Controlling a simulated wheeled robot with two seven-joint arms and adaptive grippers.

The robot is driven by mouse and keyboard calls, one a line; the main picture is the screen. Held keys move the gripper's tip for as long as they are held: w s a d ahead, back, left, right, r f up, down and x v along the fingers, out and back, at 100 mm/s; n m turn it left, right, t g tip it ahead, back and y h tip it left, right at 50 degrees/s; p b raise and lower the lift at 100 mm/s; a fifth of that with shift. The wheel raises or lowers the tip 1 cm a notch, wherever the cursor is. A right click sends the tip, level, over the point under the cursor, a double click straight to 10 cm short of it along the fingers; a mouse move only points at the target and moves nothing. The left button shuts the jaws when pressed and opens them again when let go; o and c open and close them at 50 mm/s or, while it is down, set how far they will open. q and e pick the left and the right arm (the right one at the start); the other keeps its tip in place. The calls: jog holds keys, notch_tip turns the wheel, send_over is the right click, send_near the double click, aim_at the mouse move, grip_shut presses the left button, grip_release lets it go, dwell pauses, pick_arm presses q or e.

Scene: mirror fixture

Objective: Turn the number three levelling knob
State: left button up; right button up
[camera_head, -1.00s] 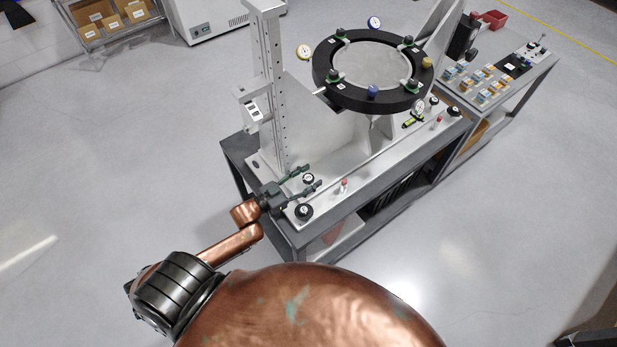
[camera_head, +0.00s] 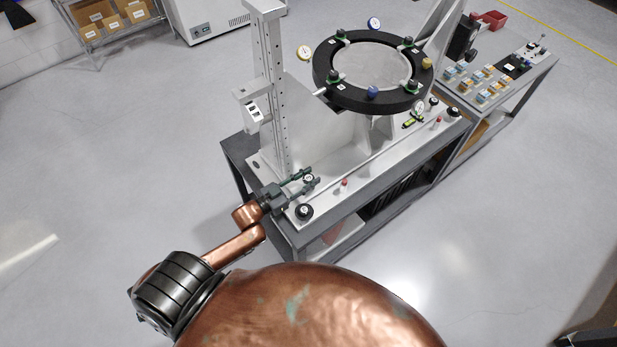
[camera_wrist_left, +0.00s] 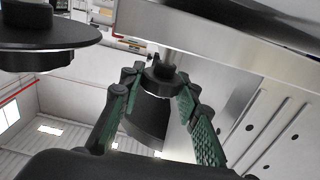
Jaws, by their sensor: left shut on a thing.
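My left gripper (camera_head: 311,176) is at the near left corner of the fixture's base plate (camera_head: 365,160). Its two fingers are shut on a small black levelling knob (camera_head: 308,179), one finger on each side. The label on that knob is too small to read. The left wrist view shows the dark knob (camera_wrist_left: 157,78) between the green-padded fingers, below the plate edge. Another black knob (camera_head: 304,212) stands just nearer to me, outside the fingers. Two more black knobs (camera_head: 453,111) are at the far right end of the plate. My right gripper is not in view.
A black ring (camera_head: 324,84) holding a round mirror (camera_head: 372,66) stands above the plate. A tall slotted metal column (camera_head: 273,90) rises close beside my left gripper. A thin rod and a red-topped pin (camera_head: 345,183) are nearby. A second bench (camera_head: 535,70) stands back right.

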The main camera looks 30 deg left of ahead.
pick_arm(q)
jog(key=shift+r+n+t+y+p, duration=0.25)
jog(key=shift+n+t+y+p, duration=0.15)
jog(key=shift+n+y+p, duration=0.55)
jog(key=shift+f+n+y+p, duration=0.1)
jog(key=shift+n+y+p, duration=0.35)
jog(key=shift+y, duration=0.5)
jog(key=o, duration=1.2)
jog(key=shift+f, duration=0.1)
jog(key=shift+c, duration=0.2)
jog(key=shift+s+a, duration=0.1)
jog(key=shift+s, duration=0.05)
jog(key=s, duration=0.3)
jog(key=s+a, duration=0.1)
jog(key=s, duration=0.3)
jog(key=s+a, duration=0.1)
jog(key=s, duration=0.3)
jog(key=shift+s, duration=0.25)
